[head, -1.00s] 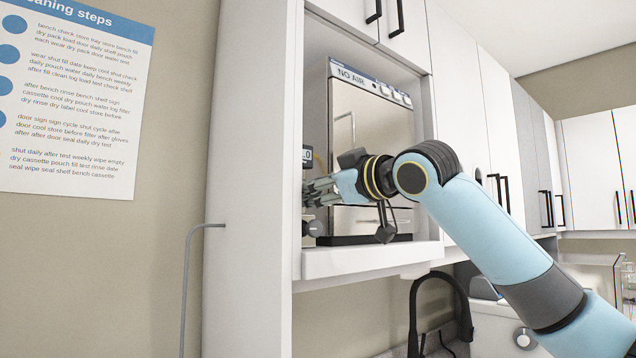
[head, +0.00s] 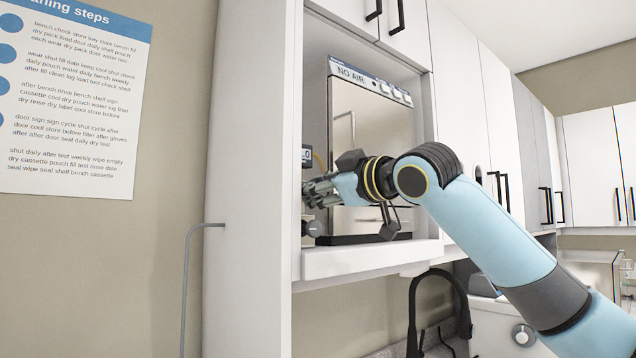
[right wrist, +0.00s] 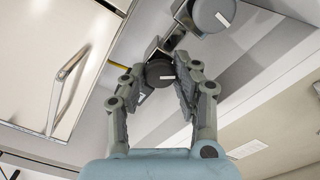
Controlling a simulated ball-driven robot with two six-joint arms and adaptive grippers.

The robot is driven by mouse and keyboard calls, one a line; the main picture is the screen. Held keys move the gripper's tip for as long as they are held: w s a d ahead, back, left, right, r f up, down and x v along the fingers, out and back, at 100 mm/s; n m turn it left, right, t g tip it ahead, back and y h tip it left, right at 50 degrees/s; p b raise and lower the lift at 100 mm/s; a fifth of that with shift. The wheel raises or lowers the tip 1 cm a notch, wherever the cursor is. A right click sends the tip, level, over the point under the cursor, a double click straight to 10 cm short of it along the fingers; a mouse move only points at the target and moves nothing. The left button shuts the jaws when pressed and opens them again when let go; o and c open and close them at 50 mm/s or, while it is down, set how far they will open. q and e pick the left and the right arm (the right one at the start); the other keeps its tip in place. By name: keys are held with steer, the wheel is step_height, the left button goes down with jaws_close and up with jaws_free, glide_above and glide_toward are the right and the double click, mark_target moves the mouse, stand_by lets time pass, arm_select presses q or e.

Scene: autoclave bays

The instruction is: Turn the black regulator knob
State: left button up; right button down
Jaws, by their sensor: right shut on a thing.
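My left gripper is in neither current view.
A second, grey knob (right wrist: 212,13) sits close to the held one. The autoclave door (head: 372,115) with a "NO AIR" label strip (head: 352,76) is just right of the gripper. The white bay side wall (head: 255,150) and shelf edge (head: 365,259) bound the space.

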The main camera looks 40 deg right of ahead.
steer(key=n+p, duration=0.1)
steer(key=n, duration=0.9)
steer(key=shift+f+p, duration=0.15)
steer(key=shift+p, duration=0.2)
stand_by(0.4)
steer(key=c, duration=1.2)
jaws_free()
steer(key=shift+c, duration=0.2)
steer(key=shift+a, duration=0.1)
